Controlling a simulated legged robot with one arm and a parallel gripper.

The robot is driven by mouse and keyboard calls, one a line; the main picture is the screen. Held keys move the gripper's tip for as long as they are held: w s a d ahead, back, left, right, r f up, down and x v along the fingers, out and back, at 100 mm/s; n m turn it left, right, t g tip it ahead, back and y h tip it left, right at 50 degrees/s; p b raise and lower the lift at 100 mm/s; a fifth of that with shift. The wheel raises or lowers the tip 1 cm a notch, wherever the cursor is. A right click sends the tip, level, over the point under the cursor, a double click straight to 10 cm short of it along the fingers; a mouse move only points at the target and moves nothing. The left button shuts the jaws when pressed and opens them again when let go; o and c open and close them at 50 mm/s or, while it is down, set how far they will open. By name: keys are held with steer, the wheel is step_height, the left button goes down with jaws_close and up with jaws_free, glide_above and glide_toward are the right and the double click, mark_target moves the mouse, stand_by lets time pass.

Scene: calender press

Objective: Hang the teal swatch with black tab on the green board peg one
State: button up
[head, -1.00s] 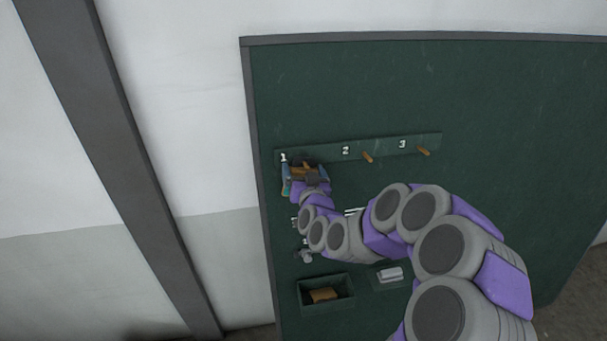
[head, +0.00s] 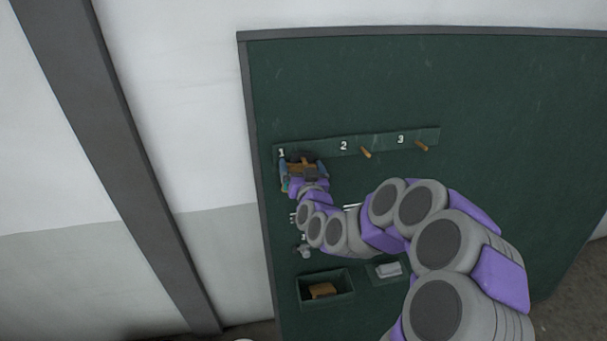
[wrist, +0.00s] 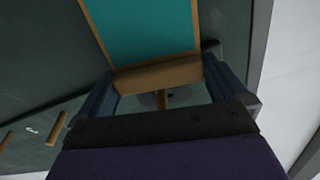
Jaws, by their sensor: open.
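The teal swatch (wrist: 150,28) has a light wooden edge and a wooden bar (wrist: 158,76) across its near end in the wrist view. My gripper (head: 303,172) is at the left end of the peg rail, just below the number 1. In the wrist view my gripper (wrist: 160,80) is open, with one blue-grey finger on each side of the wooden bar. A short wooden peg-like piece (wrist: 166,97) shows between the bar and the palm. In the head view my gripper hides most of the swatch and peg one. I cannot make out the black tab.
The green board (head: 480,95) carries the peg rail (head: 386,142), with peg two (head: 366,153) and peg three (head: 421,146) bare to the right. Below are small grey fittings (head: 305,251), a green bin (head: 346,292) with a brown block, and a white block (head: 388,269).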

steer(key=f+b+v, duration=0.1)
steer(key=b+v, duration=1.6)
steer(key=b, duration=0.2)
steer(key=s+d+f+n+g+h, duration=0.1)
steer(key=s+d+f+g, duration=0.2)
steer(key=s+f+g, duration=0.3)
steer(key=s+d+f+g+h, duration=0.1)
steer(key=s+d+f+g, duration=0.3)
steer(key=s+f, duration=0.45)
steer(key=s+d+f+m+g+h, duration=0.1)
steer(key=s+d+g, duration=0.3)
steer(key=s, duration=0.6)
steer(key=s+d+f+g+h, duration=0.1)
steer(key=s+d+g, duration=0.3)
steer(key=s, duration=0.6)
steer(key=shift+s+d+f+m+g+h, duration=0.3)
steer(key=shift+d+f+m+g+h, duration=0.1)
steer(key=shift+f, duration=0.5)
